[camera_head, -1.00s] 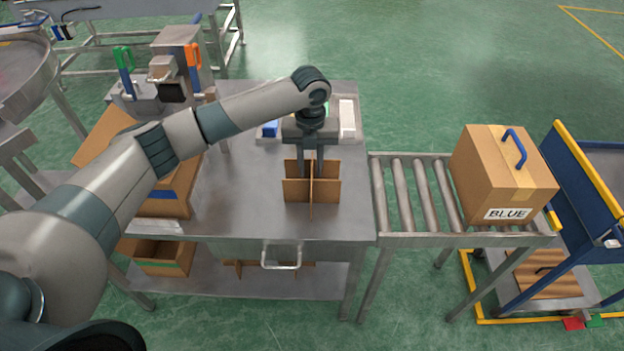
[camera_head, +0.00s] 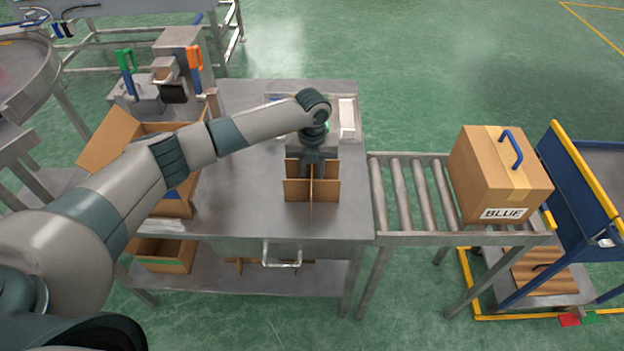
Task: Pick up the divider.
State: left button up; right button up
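The divider (camera_head: 298,191) is a brown cardboard cross of interlocking panels. It stands upright on the steel table (camera_head: 243,215), near the table's right side. My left gripper (camera_head: 312,170) points straight down over the divider's middle, with its fingers low among the panels. The fingertips are hidden behind the cardboard, so I cannot see whether they are closed on it. My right gripper does not show.
An open cardboard box (camera_head: 110,145) stands at the table's left under my arm. A tray (camera_head: 347,118) lies at the back. A roller conveyor (camera_head: 407,195) at right carries a closed box marked BLUE (camera_head: 500,175). A lower shelf holds another box (camera_head: 165,256).

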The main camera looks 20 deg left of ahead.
pick_arm(q)
grip_shut()
jog(key=shift+r, duration=0.2)
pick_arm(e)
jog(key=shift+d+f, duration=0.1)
